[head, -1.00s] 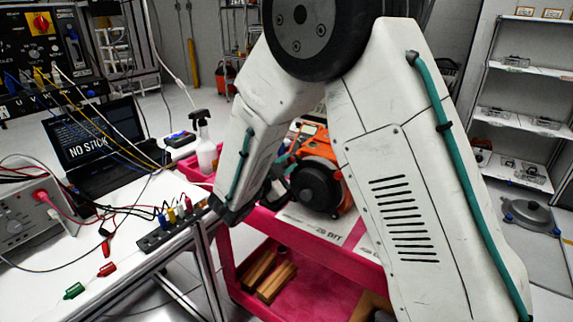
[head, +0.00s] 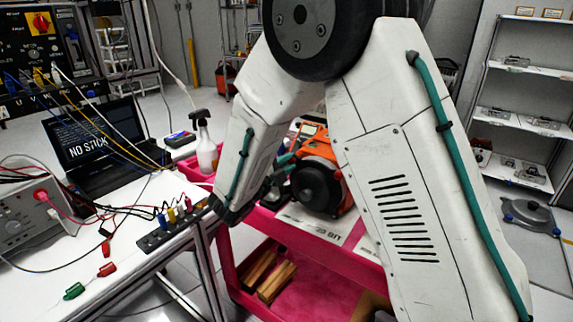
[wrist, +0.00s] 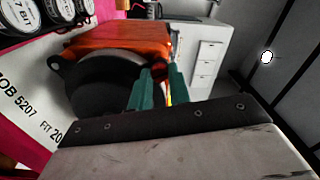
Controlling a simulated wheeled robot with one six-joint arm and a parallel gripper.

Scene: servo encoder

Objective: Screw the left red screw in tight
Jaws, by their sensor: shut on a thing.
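The orange servo motor (head: 341,166) with its round black encoder cap (head: 318,188) lies on the pink cart. The motor (wrist: 115,38) and cap (wrist: 95,82) also fill the left of the wrist view. My gripper (wrist: 159,76) has its two teal fingers at the cap's right edge, closed around a small dark red piece, which I take to be the left red screw (wrist: 160,70). The fingers hide most of the screw, so its seating cannot be seen. In the head view my gripper (head: 284,160) is partly hidden behind my arm, beside the motor.
The pink cart (head: 235,258) has wooden blocks (head: 270,272) on its lower shelf. A spray bottle (head: 206,150) stands at the cart's far left. The white bench (head: 130,235) with cables and a terminal strip (head: 172,226) lies close on the left.

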